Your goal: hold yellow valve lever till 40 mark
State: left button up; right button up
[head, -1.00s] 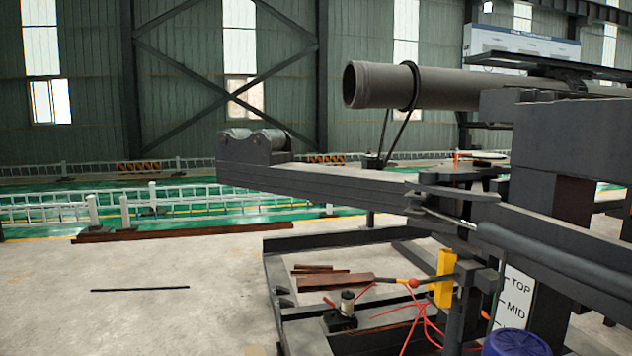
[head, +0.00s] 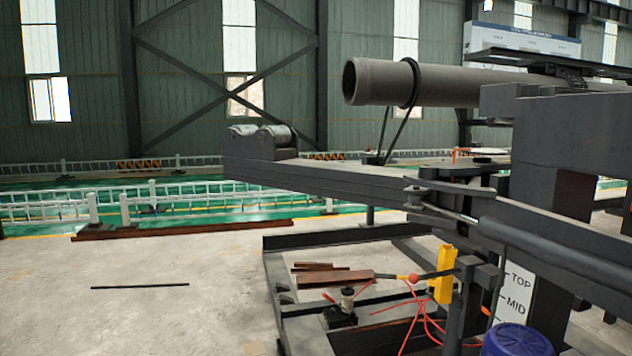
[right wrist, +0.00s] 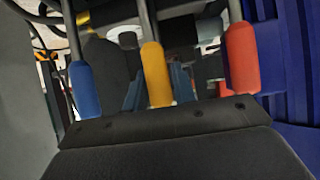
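The yellow valve lever (right wrist: 157,75) stands in the middle of the right wrist view, between a blue lever (right wrist: 86,88) and a red lever (right wrist: 242,58). My right gripper (right wrist: 165,130) shows as a dark shape across the bottom, right at the lower end of the yellow handle. A white scale plate (head: 515,290) with TOP and MID lettering is at the right of the head view. No 40 mark can be read. My left gripper is out of view.
A dark beam (head: 320,180) with rollers (head: 262,138) at its left end tilts upward below a grey pipe (head: 440,86). A hydraulic cylinder (head: 530,240) meets the beam. A yellow bracket (head: 445,272) and blue drum (head: 515,340) are at lower right.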

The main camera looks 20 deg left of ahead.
jog(key=shift+o, duration=1)
jog(key=shift+d+r, duration=0.1)
jog(key=shift+r, duration=0.15)
jog(key=p+v, duration=0.3)
jog(key=v, duration=0.6)
jog(key=shift+p, duration=0.4)
jog(key=shift+f, duration=0.15)
